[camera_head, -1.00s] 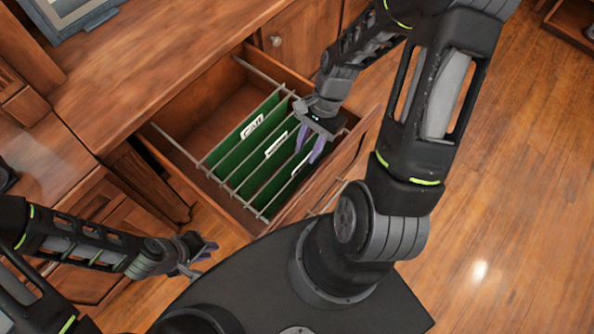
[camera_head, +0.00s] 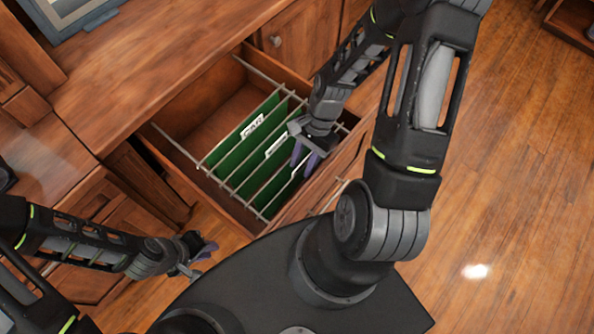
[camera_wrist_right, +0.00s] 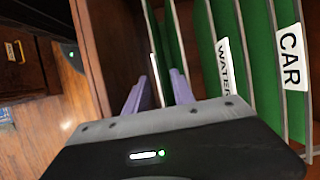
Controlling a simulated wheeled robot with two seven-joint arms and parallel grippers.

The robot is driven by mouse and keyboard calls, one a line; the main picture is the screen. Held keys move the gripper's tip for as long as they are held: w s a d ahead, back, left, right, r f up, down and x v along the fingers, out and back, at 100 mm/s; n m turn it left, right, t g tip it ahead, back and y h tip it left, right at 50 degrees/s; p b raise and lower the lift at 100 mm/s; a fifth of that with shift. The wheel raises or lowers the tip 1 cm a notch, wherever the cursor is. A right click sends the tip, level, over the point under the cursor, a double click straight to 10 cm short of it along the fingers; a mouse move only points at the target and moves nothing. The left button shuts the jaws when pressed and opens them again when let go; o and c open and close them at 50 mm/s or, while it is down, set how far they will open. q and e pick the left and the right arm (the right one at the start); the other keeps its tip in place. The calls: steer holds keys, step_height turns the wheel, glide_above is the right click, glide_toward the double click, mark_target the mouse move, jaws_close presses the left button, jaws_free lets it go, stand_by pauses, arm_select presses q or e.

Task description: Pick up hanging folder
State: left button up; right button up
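Green hanging folders stand in an open wooden drawer. The back one is labelled CAR (camera_head: 236,148), also in the right wrist view (camera_wrist_right: 265,70). The middle one is labelled WATER (camera_wrist_right: 224,68). The front folder (camera_head: 275,191) has its label mostly hidden by my right gripper. My right gripper (camera_head: 304,161) points down at the front folder's top edge. In the right wrist view its purple fingers (camera_wrist_right: 157,92) are apart, with a white label edge showing between them. My left gripper (camera_head: 206,252) is outside the drawer; its opening is too small to judge.
Metal rails (camera_head: 170,143) run across the drawer top. The drawer's front panel (camera_head: 345,160) stands close beside my right gripper. A wooden counter (camera_head: 150,60) is behind, with a framed object (camera_head: 75,15) on it. The drawer's back part is empty.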

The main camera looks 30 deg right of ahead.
jaws_close()
stand_by(1.4)
